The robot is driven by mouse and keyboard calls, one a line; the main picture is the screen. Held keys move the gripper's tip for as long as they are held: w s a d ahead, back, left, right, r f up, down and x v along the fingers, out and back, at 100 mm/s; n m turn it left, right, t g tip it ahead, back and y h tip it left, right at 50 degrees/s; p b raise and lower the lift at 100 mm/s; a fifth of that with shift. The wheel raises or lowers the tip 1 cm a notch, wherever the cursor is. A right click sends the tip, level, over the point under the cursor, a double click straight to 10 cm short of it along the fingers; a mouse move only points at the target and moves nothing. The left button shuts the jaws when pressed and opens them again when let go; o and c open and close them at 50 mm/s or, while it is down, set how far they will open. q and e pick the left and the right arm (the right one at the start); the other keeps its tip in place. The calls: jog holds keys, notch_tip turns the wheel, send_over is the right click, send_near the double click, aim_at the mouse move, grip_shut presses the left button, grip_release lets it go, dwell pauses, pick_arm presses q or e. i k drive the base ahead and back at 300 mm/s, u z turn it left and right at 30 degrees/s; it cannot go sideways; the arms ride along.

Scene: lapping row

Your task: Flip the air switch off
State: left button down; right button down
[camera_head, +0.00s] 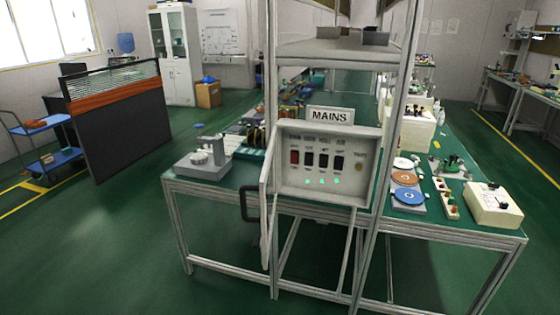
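A grey switch box (318,188) is mounted on the front of the metal frame, under a white sign reading MAINS (330,116). Its door (266,210) hangs open to the left, with a black handle (250,204). Inside is a row of switches: a red switch (294,157) at the left, then black switches (324,160) to its right. A round yellowish part (360,166) sits at the right. The labels are too small to read surely, so I cannot tell which switch is air. Neither gripper is in view.
A green-topped bench (460,231) extends behind and to both sides of the box. A grey device (204,160) stands at its left, coloured discs (408,196) and a cream box (493,204) at its right. The green floor in front is clear. A dark partition (115,130) stands left.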

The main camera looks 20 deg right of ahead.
aim_at(338, 162)
jog(key=u, duration=0.35)
jog(key=i, duration=1.4)
jog(key=z, duration=0.8)
